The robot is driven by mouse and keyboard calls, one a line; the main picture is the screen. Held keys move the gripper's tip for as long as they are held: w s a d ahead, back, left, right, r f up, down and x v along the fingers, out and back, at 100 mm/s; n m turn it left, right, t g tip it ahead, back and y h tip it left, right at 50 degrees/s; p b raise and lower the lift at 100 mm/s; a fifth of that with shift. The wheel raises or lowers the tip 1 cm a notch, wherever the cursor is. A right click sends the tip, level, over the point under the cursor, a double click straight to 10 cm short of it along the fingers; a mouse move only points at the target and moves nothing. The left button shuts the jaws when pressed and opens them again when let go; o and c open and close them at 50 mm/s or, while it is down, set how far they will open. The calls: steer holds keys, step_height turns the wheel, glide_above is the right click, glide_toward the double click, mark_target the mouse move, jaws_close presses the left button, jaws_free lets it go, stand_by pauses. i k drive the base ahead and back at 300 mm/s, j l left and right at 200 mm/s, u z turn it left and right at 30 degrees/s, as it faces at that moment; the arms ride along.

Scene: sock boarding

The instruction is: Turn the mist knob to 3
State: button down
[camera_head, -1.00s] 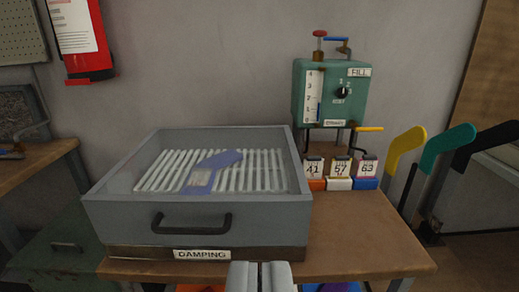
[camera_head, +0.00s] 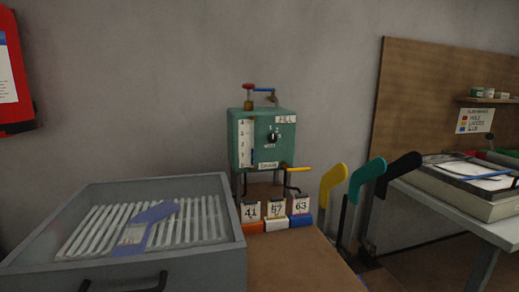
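The green box (camera_head: 240,150) marked FILL stands on legs on the wooden table, against the wall, near the middle of the view. A small black round knob (camera_head: 273,137) is on the right half of its front, with small marks around it too small to read. A white level scale (camera_head: 246,142) is on the left half. Red and blue handles (camera_head: 262,89) sit on top, and a yellow lever (camera_head: 298,169) sticks out below. My gripper does not show in the view.
A grey damping box (camera_head: 205,262) with a rack and a blue sock-like piece (camera_head: 150,222) stands at lower left. Numbered tags (camera_head: 275,209) on coloured blocks stand before the green box. Yellow, teal and black boards (camera_head: 332,183) rise at right. The wooden tabletop (camera_head: 290,262) is bare in front.

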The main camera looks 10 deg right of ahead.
mark_target(271, 138)
steer(key=i+l, duration=0.1)
steer(key=l, duration=0.3)
steer(key=i+l, duration=0.15)
steer(key=l, duration=0.25)
steer(key=i+l, duration=0.1)
steer(key=l, duration=0.3)
